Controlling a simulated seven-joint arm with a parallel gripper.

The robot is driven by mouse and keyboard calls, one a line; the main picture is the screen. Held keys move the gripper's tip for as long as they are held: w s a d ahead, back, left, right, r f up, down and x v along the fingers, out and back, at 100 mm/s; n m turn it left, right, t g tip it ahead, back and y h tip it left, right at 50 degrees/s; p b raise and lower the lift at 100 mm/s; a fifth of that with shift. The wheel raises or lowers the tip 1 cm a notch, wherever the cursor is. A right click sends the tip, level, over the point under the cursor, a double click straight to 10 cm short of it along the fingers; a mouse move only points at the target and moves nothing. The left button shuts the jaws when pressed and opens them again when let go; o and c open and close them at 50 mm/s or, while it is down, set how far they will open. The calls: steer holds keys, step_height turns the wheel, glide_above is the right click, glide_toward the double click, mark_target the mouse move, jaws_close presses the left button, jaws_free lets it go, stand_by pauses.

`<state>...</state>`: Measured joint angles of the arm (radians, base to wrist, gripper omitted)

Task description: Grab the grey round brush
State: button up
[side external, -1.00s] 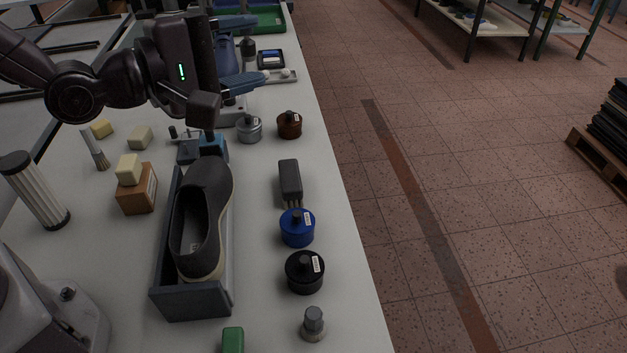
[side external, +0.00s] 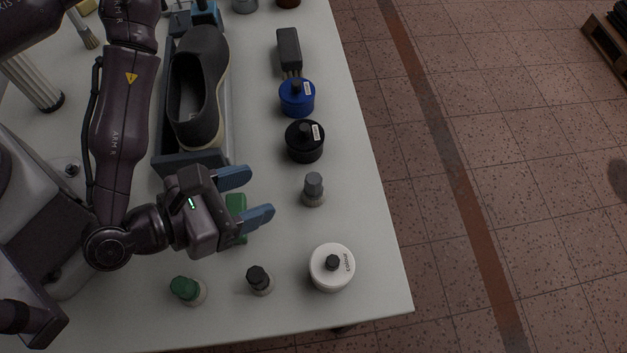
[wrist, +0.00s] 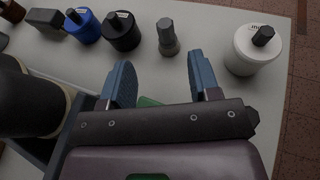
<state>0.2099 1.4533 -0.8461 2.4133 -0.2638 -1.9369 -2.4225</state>
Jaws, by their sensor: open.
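The grey round brush (side external: 313,190) stands upright on the light table, with a grey knob on top and a round base. It also shows in the wrist view (wrist: 168,38), beyond and between my fingers. My gripper (side external: 256,195) is open and empty, its blue fingers pointing right toward the brush. In the wrist view my gripper (wrist: 160,75) has the brush ahead of its fingertips with a visible gap. Nothing hides the brush in either view.
A black jar (side external: 305,143) and blue jar (side external: 297,99) stand behind the brush; a white jar (side external: 331,268) stands in front. A green block (side external: 236,206) is partly hidden by my gripper. Green-topped (side external: 186,289) and black-topped (side external: 259,279) round brushes stand near the front. A shoe (side external: 200,85) lies in a tray.

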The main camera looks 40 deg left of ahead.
mark_target(310, 180)
steer(key=shift+d+f, duration=0.1)
steer(key=shift+f, duration=0.25)
steer(key=x, duration=0.7)
steer(key=shift+f, duration=0.1)
steer(key=shift+d+x, duration=0.2)
steer(key=shift+x, duration=2.5)
steer(key=shift+r, duration=0.2)
steer(key=c, duration=1)
